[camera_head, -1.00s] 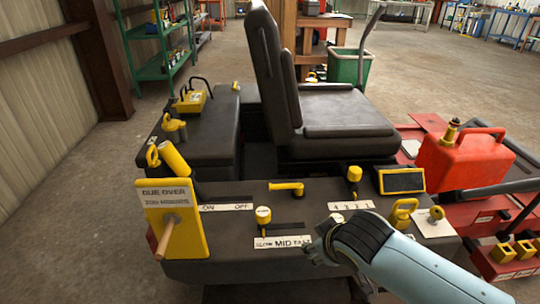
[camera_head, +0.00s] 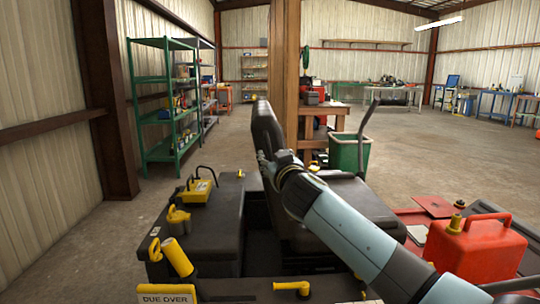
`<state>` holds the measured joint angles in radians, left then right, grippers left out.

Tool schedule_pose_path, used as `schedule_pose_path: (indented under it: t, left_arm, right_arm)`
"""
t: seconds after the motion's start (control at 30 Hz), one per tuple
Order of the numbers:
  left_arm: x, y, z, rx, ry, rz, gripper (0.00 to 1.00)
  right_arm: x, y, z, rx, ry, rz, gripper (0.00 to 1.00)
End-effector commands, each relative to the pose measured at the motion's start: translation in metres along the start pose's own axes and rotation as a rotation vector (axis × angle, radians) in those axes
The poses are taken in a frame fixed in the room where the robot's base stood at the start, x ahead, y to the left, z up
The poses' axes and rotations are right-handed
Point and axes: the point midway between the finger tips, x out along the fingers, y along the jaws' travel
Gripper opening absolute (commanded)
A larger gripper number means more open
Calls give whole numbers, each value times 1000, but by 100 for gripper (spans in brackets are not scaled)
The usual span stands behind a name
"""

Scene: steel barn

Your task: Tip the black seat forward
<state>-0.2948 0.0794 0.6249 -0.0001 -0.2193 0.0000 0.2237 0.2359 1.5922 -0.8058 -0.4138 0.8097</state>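The black seat (camera_head: 267,124) stands in the middle of the view. Its backrest rises at the left and leans back slightly, and its cushion (camera_head: 372,205) extends to the right. My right arm crosses in front of the seat from the lower right and hides part of the cushion and the lower backrest. My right gripper (camera_head: 262,162) is at the near side of the backrest, close to its surface. I cannot tell whether it touches, and its fingers are too small to judge. My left gripper is not in view.
A red fuel can (camera_head: 474,250) stands at the right. A black deck with a yellow device (camera_head: 196,190) lies left of the seat. A yellow lever (camera_head: 291,287) and a yellow "DUE OVER" tag (camera_head: 166,295) show at the bottom. A green bin (camera_head: 350,152) stands behind.

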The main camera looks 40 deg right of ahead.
Motion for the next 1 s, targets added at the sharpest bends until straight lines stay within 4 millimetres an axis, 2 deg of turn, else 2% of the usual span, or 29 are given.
schedule_pose_path:
  t: [0.1,0.2,0.57,0.83,1.0]
  left_arm:
    - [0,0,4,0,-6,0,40]
    - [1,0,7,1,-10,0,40]
    - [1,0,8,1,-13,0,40]
    - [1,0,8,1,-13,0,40]
    - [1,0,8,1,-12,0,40]
  right_arm:
    - [20,0,0,0,0,1,36]
    - [30,0,1,-1,-1,1,36]
    - [36,0,1,0,-1,0,36]
    - [36,0,1,0,-1,0,2]
    - [36,0,1,0,-1,0,0]
